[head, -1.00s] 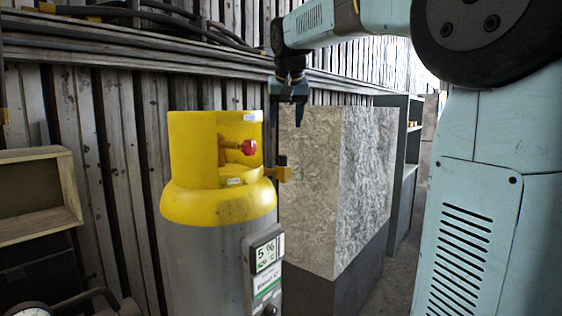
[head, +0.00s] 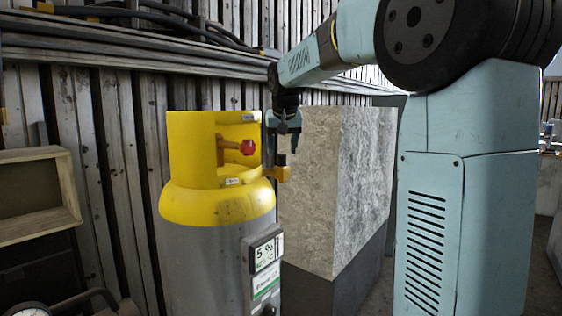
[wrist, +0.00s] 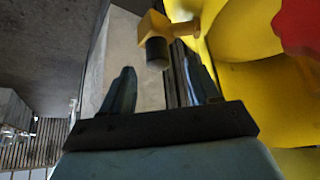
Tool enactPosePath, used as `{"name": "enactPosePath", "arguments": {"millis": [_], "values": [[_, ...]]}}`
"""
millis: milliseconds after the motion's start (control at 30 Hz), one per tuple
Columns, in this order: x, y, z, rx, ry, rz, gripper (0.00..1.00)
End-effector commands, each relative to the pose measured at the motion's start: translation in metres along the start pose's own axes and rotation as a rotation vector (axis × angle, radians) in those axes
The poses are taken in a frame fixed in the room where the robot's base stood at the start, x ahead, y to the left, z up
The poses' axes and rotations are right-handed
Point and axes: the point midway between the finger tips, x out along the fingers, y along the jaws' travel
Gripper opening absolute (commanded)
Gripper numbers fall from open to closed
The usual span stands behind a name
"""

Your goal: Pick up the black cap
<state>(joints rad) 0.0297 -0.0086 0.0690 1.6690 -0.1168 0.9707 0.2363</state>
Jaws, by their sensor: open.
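The black cap (head: 281,160) sits upright on a yellow side fitting (head: 284,174) at the right of the yellow-topped cylinder (head: 190,150). In the wrist view the black cap (wrist: 157,52) shows just beyond and between the fingertips, with the yellow fitting (wrist: 153,25) behind it. My gripper (head: 282,150) is open and points down just above the cap in the head view. In the wrist view, my gripper (wrist: 158,68) has nothing between its fingers near the palm. Whether a finger touches the cap cannot be told.
A red knob (head: 247,148) stands inside the yellow collar, left of the cap. A tall stone-textured block (head: 335,190) is close behind and right of the fitting. A wooden shelf (head: 35,195) is at the far left. Slatted wall runs behind.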

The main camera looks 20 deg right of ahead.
Motion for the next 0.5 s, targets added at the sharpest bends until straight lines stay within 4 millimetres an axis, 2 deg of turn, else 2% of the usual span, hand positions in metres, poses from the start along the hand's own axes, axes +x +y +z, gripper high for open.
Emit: {"name": "enactPosePath", "arguments": {"millis": [233, 500], "values": [[0.034, 0.003, 0.0, 0.0, -0.003, 0.001, 0.61], [0.04, 0.003, -0.001, 0.0, -0.001, 0.0, 0.61]]}}
